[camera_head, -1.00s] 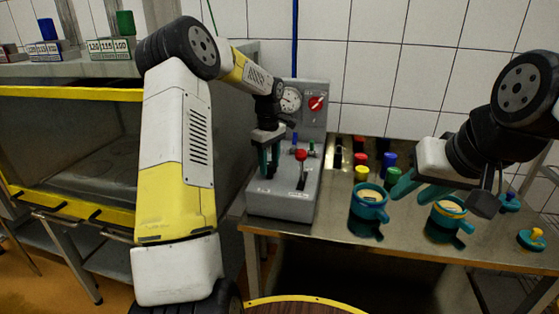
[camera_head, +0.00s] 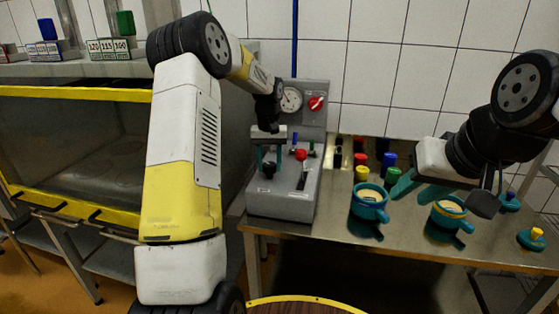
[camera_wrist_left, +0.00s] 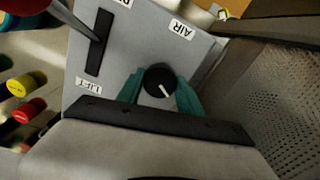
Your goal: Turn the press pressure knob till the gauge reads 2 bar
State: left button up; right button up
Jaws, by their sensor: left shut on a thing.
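The grey press console (camera_head: 265,205) stands at the left end of the steel table. Its round white gauge (camera_head: 291,99) is on the upright panel; its needle is too small to read surely. The black pressure knob (camera_head: 268,171) with a white pointer line shows in the left wrist view (camera_wrist_left: 160,79), near an "AIR" label. My left gripper (camera_head: 268,158) points down at the console, its teal fingers shut on the knob, one on each side. My right gripper (camera_head: 420,193) hangs above the table by the moulds, its teal fingers apart and nothing visible between them.
A red-balled lever (camera_head: 301,155) stands just right of the knob, and a red rotary switch (camera_head: 316,103) sits beside the gauge. Teal moulds (camera_head: 369,203) (camera_head: 447,214) and several coloured pieces (camera_head: 389,160) stand on the table (camera_head: 330,228).

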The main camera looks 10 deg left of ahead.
aim_at(270, 164)
pick_arm(q)
jog(key=shift+m, duration=1.1)
jog(key=o, duration=1.3)
jog(key=shift+o, duration=0.2)
notch_tip(270, 164, up, 7)
jog(key=shift+r, duration=0.4)
